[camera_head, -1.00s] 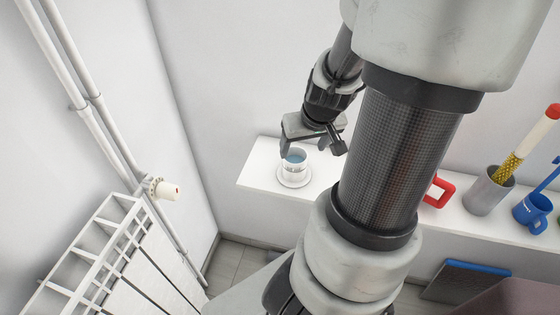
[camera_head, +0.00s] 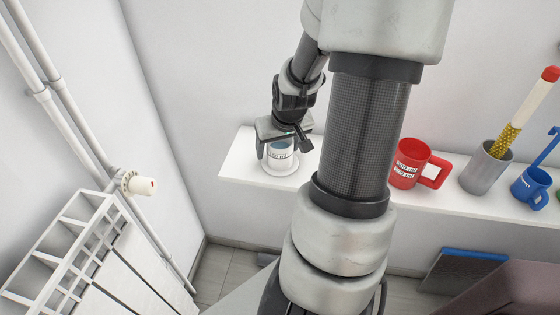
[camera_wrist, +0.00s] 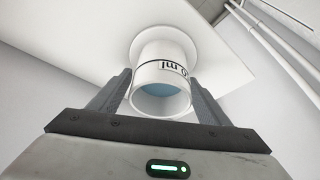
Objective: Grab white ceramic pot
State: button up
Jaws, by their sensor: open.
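The white ceramic pot (camera_head: 279,158) stands upright on a white round base or saucer (camera_head: 268,170) near the left end of the white shelf. It has dark lettering and a blue inside. My gripper (camera_head: 284,151) is right over the pot, its fingers at either side of it. In the wrist view the pot (camera_wrist: 161,88) lies between the two open fingers of my gripper (camera_wrist: 162,98), and a gap shows on each side near the rim. The saucer (camera_wrist: 165,35) shows beyond the pot.
The white shelf (camera_head: 235,165) runs along the wall. A red mug (camera_head: 404,164), a grey cup (camera_head: 483,172) holding a red-tipped stick, and a blue mug (camera_head: 530,186) stand to the right. A white radiator (camera_head: 75,250) with pipes is at left.

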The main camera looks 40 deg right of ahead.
jog(key=shift+r, duration=0.1)
jog(key=c, duration=1.4)
